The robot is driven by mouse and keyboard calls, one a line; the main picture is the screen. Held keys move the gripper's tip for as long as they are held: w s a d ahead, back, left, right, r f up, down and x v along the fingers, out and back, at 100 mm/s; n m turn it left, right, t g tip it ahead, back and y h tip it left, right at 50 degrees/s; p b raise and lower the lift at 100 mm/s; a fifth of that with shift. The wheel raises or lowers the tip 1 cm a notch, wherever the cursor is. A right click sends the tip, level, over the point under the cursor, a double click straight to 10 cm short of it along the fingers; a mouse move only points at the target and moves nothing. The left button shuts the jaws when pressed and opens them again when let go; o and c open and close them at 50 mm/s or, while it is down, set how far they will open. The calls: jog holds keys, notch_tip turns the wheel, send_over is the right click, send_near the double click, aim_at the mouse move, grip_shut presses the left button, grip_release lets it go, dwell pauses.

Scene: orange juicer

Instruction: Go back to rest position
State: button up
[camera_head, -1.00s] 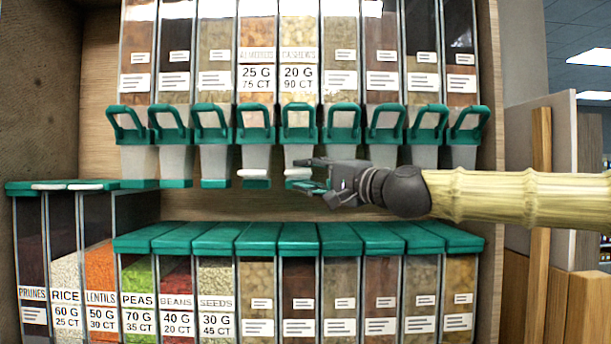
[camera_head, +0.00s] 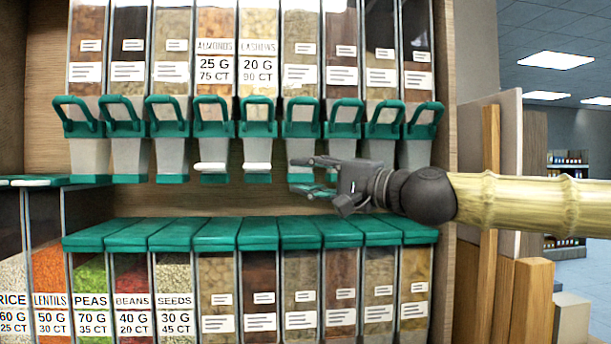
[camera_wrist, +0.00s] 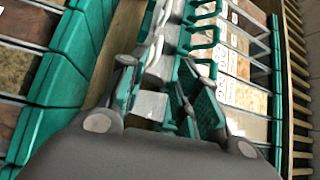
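My gripper (camera_head: 303,176) reaches in from the right, level with the lower ends of the upper dispensers. Its fingers are apart and nothing shows held between them. In the wrist view my gripper (camera_wrist: 168,78) also shows separated fingers, with dispenser spouts behind. The cashews dispenser (camera_head: 258,70) is just left of the fingertips, with a white piece at its spout's bottom. The almonds dispenser (camera_head: 213,75) is left of that, also with a white piece. Whether the fingers touch the spout above them cannot be told.
A row of clear dispensers with green handles (camera_head: 257,118) hangs above. Below are bins with green lids (camera_head: 215,236), including peas (camera_head: 90,280), beans and seeds. A gap lies between the rows. The wooden side panel (camera_head: 460,75) and posts (camera_head: 490,200) stand at right.

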jog(key=w+a+f+g+h, duration=0.1)
jog(key=w+a+f+h, duration=0.15)
jog(key=f, duration=1.15)
jog(key=w+a+f+g+h, duration=0.1)
jog(key=w+a+f, duration=0.15)
jog(key=f, duration=1.05)
jog(key=s+f+n+g+h, duration=0.15)
jog(key=s+f, duration=0.25)
jog(key=f, duration=1.3)
jog(key=s+f+m+g+h, duration=0.15)
jog(key=s+f, duration=0.25)
jog(key=f, duration=1.2)
jog(key=s+d+f+n+g+h, duration=0.1)
jog(key=s+d+f, duration=0.2)
jog(key=s+f, duration=0.35)
jog(key=s+d+f+n+g+h+b, duration=0.1)
jog(key=s+d+f+g+h, duration=0.15)
jog(key=s+f, duration=0.4)
jog(key=s+d+f+n+g+h, duration=0.1)
jog(key=s+d+f, duration=0.3)
jog(key=f, duration=0.5)
jog(key=s+d+f+n+g+h, duration=0.1)
jog(key=s+d+f, duration=0.4)
jog(key=s, duration=0.5)
jog(key=s+d+f+n+g+h, duration=0.2)
jog(key=s+d+f, duration=0.3)
jog(key=s+d, duration=0.4)
jog(key=shift+s+f+h+b, duration=0.25)
jog(key=shift+s+h+b, duration=0.1)
jog(key=shift+s+h, duration=0.1)
